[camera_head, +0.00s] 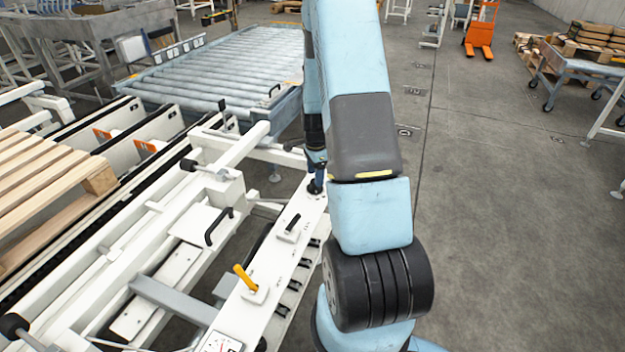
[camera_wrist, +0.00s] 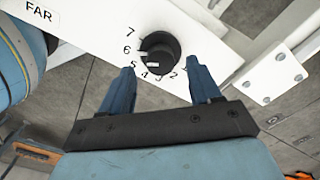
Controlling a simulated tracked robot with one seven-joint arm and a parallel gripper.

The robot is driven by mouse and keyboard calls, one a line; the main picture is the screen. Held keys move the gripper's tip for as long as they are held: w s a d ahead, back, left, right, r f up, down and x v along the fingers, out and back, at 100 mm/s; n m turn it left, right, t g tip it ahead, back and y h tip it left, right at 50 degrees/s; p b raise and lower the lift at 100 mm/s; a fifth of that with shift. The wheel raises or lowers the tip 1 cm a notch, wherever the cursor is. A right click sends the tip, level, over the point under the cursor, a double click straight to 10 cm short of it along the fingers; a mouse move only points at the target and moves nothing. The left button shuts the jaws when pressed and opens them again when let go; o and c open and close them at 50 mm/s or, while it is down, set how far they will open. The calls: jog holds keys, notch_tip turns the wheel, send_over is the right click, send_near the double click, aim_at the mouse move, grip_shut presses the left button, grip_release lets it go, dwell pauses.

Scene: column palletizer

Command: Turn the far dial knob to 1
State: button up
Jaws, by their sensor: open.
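The far dial knob (camera_wrist: 160,50) is black and round, on a white panel (camera_wrist: 105,22) with numbers printed around it. The "FAR" label (camera_wrist: 38,12) is at the panel's upper left in the wrist view. Pale marks show on the knob's side toward 5 and 4, but I cannot tell its exact setting. My gripper (camera_wrist: 162,82) is open, its two blue fingers apart on the near side of the knob, with no clear contact. In the head view my gripper (camera_head: 316,172) is over the far end of the white beam (camera_head: 262,310), and the knob is mostly hidden there.
A yellow-orange lever (camera_head: 245,278) and a black lever (camera_head: 292,224) stand on the same beam, nearer me. A dial with a red needle (camera_head: 218,344) is at its near end. A roller conveyor (camera_head: 215,65) lies beyond. A wooden pallet (camera_head: 45,190) is at left.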

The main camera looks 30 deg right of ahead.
aim_at(312, 188)
jog(key=shift+f, duration=1.2)
